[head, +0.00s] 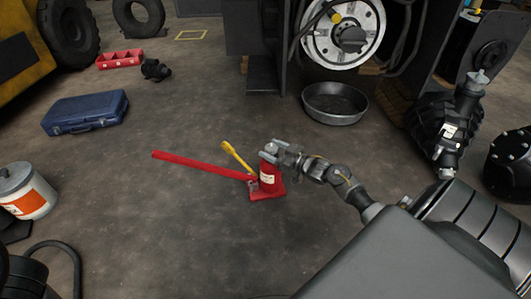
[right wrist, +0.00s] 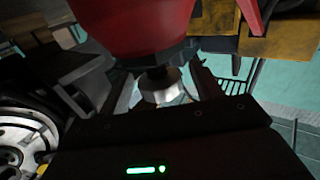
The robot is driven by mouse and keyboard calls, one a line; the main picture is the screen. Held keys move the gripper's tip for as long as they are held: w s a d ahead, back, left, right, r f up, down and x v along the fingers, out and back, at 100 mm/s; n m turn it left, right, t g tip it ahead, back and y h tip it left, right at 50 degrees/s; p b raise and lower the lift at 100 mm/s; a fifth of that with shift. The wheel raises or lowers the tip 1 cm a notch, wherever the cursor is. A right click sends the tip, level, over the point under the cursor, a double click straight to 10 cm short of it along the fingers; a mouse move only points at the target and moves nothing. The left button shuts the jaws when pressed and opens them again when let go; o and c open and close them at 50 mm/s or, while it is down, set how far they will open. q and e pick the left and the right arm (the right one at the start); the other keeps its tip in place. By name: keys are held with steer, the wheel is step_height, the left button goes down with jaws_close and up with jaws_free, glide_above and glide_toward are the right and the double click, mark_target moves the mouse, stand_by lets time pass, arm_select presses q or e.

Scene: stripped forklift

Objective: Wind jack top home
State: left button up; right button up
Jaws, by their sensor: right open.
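The red bottle jack (head: 268,178) stands upright on its red base on the floor, with a long red handle (head: 203,165) reaching out to the left. My right gripper (head: 270,149) is at the top of the jack, its jaws open. In the right wrist view the red jack body (right wrist: 145,25) fills the upper middle. The round metal jack top (right wrist: 160,86) lies between the two open fingers. I cannot tell whether either finger touches it. My left gripper is not in view.
A yellow-handled tool (head: 236,155) lies beside the jack. A grey drain pan (head: 335,118) sits below the wheel hub (head: 343,38). A blue toolbox (head: 85,115) and a red tray (head: 120,58) are at left. The floor around the jack is mostly clear.

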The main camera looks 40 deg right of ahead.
steer(key=shift+b+x, duration=0.45)
steer(key=shift+x, duration=0.8)
steer(key=shift+c, duration=0.5)
